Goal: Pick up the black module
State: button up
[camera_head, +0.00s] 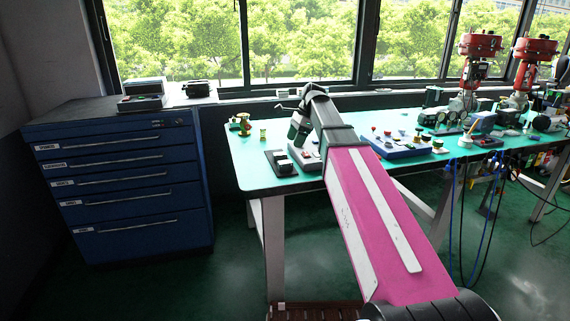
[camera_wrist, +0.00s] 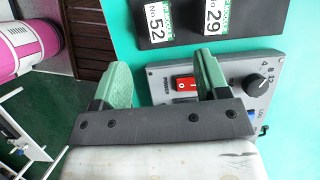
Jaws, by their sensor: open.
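Two black modules with white and green labels lie on the table at the top of the wrist view, the one marked 52 (camera_wrist: 153,28) and the one marked 29 (camera_wrist: 207,12). In the head view a black module (camera_head: 281,163) lies near the table's front left edge, partly beside my arm. My gripper (camera_wrist: 160,62) is open and empty, its two green fingers spread apart below the modules in the wrist view. No module is between the fingers. In the head view my gripper (camera_head: 299,130) is above the table, close to the modules.
A grey control box (camera_wrist: 255,85) with a red switch and black knob sits beneath the right finger. The turquoise table (camera_head: 255,172) holds brass fittings, a blue box (camera_head: 400,149) and red-topped machines (camera_head: 478,60) further right. A blue drawer cabinet (camera_head: 120,185) stands left.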

aim_at(285, 162)
jog(key=x, duration=1)
jog(key=shift+a+f, duration=0.1)
jog(key=shift+f, duration=0.15)
jog(key=c, duration=1.1)
